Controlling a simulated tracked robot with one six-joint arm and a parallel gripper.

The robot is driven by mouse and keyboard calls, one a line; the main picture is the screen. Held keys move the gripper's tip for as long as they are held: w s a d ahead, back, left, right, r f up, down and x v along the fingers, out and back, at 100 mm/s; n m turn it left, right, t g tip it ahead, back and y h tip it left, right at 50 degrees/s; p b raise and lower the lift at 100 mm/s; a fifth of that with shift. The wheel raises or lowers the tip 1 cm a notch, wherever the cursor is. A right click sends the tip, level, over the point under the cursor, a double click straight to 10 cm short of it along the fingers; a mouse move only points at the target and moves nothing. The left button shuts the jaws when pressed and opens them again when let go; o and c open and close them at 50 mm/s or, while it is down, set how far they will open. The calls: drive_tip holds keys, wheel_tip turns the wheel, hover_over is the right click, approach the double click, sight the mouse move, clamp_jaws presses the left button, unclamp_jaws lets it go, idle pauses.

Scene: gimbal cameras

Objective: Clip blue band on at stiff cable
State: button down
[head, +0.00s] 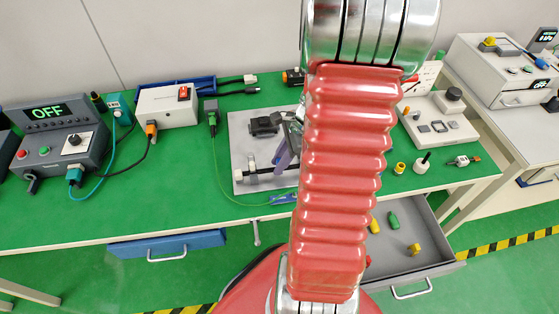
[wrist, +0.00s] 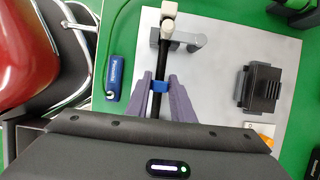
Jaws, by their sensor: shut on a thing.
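The stiff cable (wrist: 170,64) is a straight black rod over a pale grey board, its far end at a white fitting (wrist: 168,12). In the head view the cable (head: 268,171) lies near the board's front. My gripper (wrist: 160,78), with purple fingers, is shut on the blue band (wrist: 160,86). The band lies across the cable in the wrist view; I cannot tell whether it is around it or just above it. In the head view my gripper (head: 282,158) is partly hidden by my red arm, and the band cannot be made out.
The grey board (head: 240,137) lies on the green bench (head: 150,217). A black block (wrist: 262,87) stands on it, right of the cable. A grey clamp (wrist: 192,42) is close to the cable's far end. A blue tag (wrist: 115,70) lies left. A drawer (head: 415,250) stands open below.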

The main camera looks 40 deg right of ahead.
drive_tip(key=shift+f, duration=0.1)
drive_tip(key=c, duration=1.5)
unclamp_jaws()
drive_tip(key=shift+o, duration=0.2)
drive_tip(key=v, duration=1.3)
drive_tip(key=shift+r, duration=0.35)
